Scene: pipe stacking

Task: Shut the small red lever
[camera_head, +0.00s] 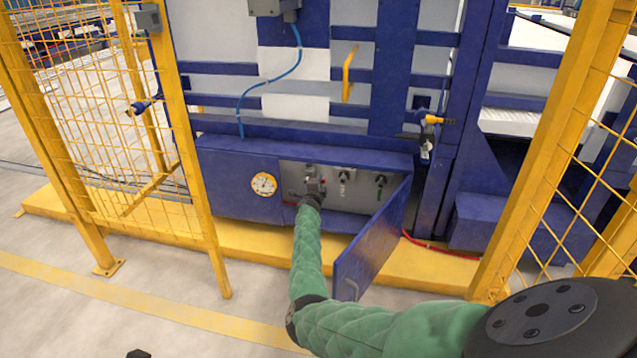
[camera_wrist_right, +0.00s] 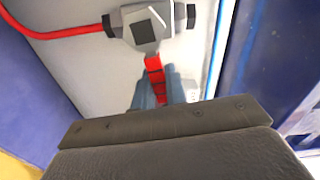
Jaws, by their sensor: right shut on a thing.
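The small red lever (camera_wrist_right: 153,68) shows in the right wrist view, hanging from a grey valve body (camera_wrist_right: 146,28) on a pale panel. My right gripper (camera_wrist_right: 158,92) has its two blue-grey fingers shut on the lever's lower part, one on each side. In the head view my green-sleeved right arm reaches into the open blue cabinet, and the right gripper (camera_head: 313,188) is at the left part of its panel. There the lever itself is too small and covered to make out.
The blue cabinet door (camera_head: 372,240) stands open to the right of my arm. A round gauge (camera_head: 263,184) is left of the opening. More valves (camera_head: 380,180) sit further right on the panel. Yellow fence posts (camera_head: 190,150) stand on both sides. A red hose (camera_wrist_right: 50,32) runs to the valve.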

